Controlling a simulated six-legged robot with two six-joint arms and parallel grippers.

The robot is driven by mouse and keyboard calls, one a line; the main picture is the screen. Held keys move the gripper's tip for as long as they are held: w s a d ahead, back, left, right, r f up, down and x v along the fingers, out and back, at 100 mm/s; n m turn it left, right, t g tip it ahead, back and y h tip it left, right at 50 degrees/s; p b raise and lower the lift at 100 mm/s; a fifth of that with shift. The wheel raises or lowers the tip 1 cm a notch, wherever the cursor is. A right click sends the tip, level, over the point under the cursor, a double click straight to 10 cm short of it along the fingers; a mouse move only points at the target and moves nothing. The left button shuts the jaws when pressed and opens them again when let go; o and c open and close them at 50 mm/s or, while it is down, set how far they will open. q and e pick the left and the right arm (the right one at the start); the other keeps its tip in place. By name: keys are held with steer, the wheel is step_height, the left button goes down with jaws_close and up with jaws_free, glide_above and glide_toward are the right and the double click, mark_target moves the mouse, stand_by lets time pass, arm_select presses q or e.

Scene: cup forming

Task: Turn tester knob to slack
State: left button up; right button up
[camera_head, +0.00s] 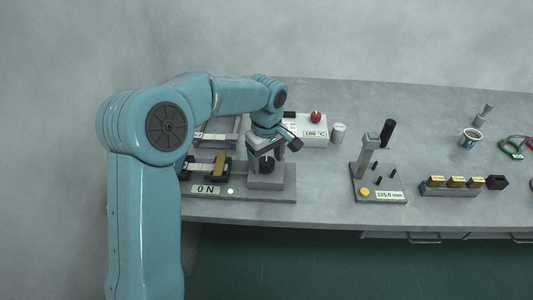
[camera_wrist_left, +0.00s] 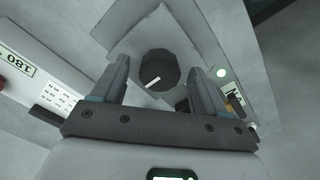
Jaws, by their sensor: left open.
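The tester (camera_head: 240,196) stands at the left of the table, with a display reading "0 N" and a small lit green lamp. Its dark knob (camera_head: 267,164) sits on a grey block at the right end of the tester. In the left wrist view the knob (camera_wrist_left: 158,70) is round and black with a white pointer mark. My left gripper (camera_head: 266,160) is right above the knob. In the wrist view its two fingers (camera_wrist_left: 160,78) stand apart on either side of the knob, with visible gaps. My right gripper is in neither view.
A gauge (camera_head: 378,195) reading "125.0 mm", a rack of yellow-labelled blocks (camera_head: 460,187) and a cup (camera_head: 470,138) stand to the right. Table is clear between tester and gauge.

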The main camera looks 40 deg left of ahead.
mark_target(266, 162)
arm_select(q)
step_height(266, 162, up, 16)
steer(key=p, duration=0.2)
steer(key=shift+r, duration=0.15)
stand_by(0.4)
